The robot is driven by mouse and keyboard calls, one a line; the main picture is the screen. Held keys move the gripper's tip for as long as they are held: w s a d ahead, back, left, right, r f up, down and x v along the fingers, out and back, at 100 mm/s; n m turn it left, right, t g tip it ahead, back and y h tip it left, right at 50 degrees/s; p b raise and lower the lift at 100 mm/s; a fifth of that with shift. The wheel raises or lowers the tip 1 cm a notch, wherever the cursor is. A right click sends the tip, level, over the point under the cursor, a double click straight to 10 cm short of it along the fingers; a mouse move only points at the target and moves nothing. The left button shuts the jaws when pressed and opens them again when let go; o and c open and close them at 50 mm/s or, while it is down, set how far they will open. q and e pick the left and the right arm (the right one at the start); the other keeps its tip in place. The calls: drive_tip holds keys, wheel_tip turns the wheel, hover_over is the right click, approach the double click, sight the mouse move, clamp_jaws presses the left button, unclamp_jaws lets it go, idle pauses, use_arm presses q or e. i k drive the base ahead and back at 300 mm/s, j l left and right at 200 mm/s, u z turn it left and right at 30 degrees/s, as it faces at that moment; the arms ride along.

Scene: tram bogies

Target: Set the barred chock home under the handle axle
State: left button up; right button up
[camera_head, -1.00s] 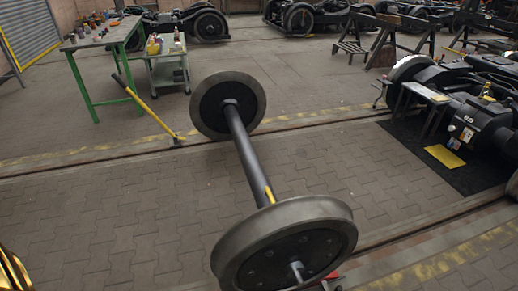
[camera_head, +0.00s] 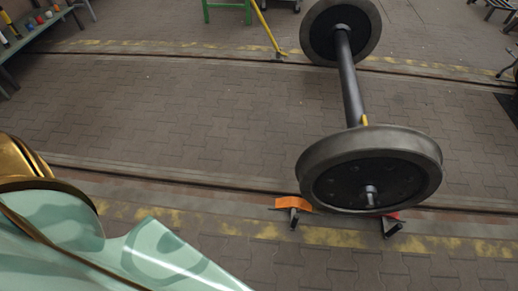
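A wheelset stands on the rails right of centre in the head view. It has a near wheel (camera_head: 370,165), a dark axle (camera_head: 349,75) with a yellow mark, and a far wheel (camera_head: 340,30). An orange chock (camera_head: 293,204) with a dark handle sits by the near rail, just left of the near wheel. A red chock (camera_head: 391,217) with a dark handle lies at that wheel's lower right, partly hidden by it. I cannot make out bars on either chock, nor whether they touch the wheel. Neither of my grippers is in view.
A yellow-handled tool (camera_head: 268,30) stands by the far rail, left of the far wheel. A green-framed table (camera_head: 228,8) is cut off at the top. A shelf with coloured items (camera_head: 35,30) is at upper left. The paving left of the wheelset is clear.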

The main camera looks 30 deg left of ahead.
sight(294, 204)
drive_tip(key=k+j+u, duration=0.15)
drive_tip(key=k+u, duration=0.2)
drive_tip(key=i+l, duration=1.25)
